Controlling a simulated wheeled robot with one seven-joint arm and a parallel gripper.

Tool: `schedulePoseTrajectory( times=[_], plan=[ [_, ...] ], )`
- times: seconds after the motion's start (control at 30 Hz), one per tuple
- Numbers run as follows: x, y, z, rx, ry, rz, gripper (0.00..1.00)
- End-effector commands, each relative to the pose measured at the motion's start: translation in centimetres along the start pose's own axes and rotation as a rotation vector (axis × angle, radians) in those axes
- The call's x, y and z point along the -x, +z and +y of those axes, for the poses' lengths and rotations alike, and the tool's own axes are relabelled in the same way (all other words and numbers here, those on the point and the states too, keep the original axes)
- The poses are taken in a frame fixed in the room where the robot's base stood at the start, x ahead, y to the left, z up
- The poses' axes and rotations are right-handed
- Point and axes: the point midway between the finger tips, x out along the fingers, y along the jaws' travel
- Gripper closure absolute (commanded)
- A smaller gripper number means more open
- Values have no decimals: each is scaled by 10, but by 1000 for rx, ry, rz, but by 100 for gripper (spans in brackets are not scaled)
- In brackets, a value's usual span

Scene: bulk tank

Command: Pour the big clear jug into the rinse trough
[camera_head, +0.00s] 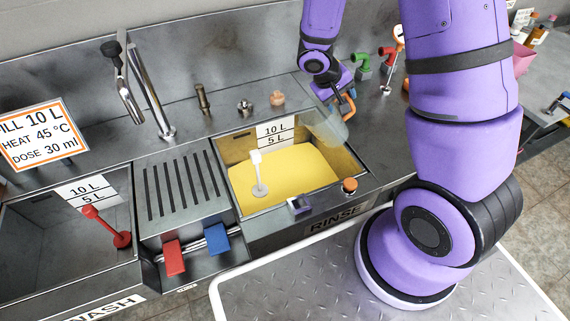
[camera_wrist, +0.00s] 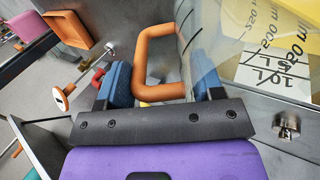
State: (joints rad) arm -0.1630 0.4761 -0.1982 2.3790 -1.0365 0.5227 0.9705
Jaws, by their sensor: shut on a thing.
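The clear jug (camera_head: 326,128) is held over the back right corner of the rinse trough (camera_head: 231,158), and looks tilted. Its orange handle (camera_wrist: 150,55) sits between my blue finger pads in the wrist view, and my gripper (camera_head: 345,102) is shut on it. The jug's clear wall (camera_wrist: 212,40) with ml marks shows at the upper right of the wrist view. The rinse trough holds yellow liquid (camera_head: 290,172), near its 5 L mark. I cannot tell what is in the jug or whether anything flows from it.
A white upright plug (camera_head: 258,175) stands in the rinse trough. The wash trough (camera_head: 50,240) with a red plug (camera_head: 105,227) lies at left, past a slotted drainboard (camera_head: 180,185). A tall faucet (camera_head: 150,95) rises behind. Red and blue pedals (camera_head: 174,258) sit in front.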

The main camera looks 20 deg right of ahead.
Motion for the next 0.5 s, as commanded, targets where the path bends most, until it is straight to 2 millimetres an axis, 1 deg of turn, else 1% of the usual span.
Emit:
schedulePoseTrajectory(
  times=[0.13, 0.5],
  plan=[
    [-6, 0, 9, -4, -59, -2, 100],
    [-16, -1, 20, -1, -179, -2, 100]
  ],
)
